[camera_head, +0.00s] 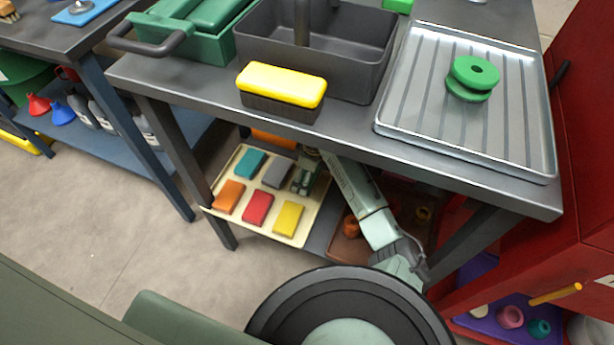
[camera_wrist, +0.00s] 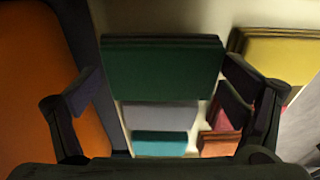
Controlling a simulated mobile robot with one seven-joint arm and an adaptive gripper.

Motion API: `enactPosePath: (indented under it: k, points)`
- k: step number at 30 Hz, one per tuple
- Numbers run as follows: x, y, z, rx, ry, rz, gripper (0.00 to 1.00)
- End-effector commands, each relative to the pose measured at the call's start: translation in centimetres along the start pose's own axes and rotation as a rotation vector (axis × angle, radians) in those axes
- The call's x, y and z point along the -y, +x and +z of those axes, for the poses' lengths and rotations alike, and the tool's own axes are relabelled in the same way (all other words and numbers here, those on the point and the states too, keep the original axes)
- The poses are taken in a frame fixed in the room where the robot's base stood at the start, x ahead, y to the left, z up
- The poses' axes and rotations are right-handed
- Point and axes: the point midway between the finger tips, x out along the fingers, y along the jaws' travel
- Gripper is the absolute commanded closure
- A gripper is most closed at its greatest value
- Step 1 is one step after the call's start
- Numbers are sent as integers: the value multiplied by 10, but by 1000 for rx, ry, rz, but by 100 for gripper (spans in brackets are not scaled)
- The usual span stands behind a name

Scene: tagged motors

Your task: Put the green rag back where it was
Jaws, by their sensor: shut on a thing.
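The dark green rag (camera_wrist: 162,65) is between the two fingers of my gripper (camera_wrist: 160,88) in the wrist view, and the gripper is shut on it. In the head view my gripper (camera_head: 306,175) reaches under the workbench top to the back right part of a cream tray (camera_head: 230,212) on the lower shelf. There the rag is hard to tell from the gripper. I cannot tell whether the rag touches the tray floor.
The tray also holds teal (camera_head: 250,163), grey (camera_head: 277,173), orange (camera_head: 229,196), red (camera_head: 257,208) and yellow (camera_head: 289,219) rags. An orange object (camera_head: 274,138) lies behind the tray. A brown tray (camera_head: 347,249) stands to the right. The bench top (camera_head: 350,145) overhangs my arm.

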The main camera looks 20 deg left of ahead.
Motion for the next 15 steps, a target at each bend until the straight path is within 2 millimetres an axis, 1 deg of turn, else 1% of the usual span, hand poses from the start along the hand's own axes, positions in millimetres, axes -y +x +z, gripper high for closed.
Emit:
enactPosePath:
  k: [1,4,15]
  points:
    - [0,7,2,2,2,-2,35]
    - [0,19,4,2,1,-1,35]
    - [0,24,4,1,1,0,35]
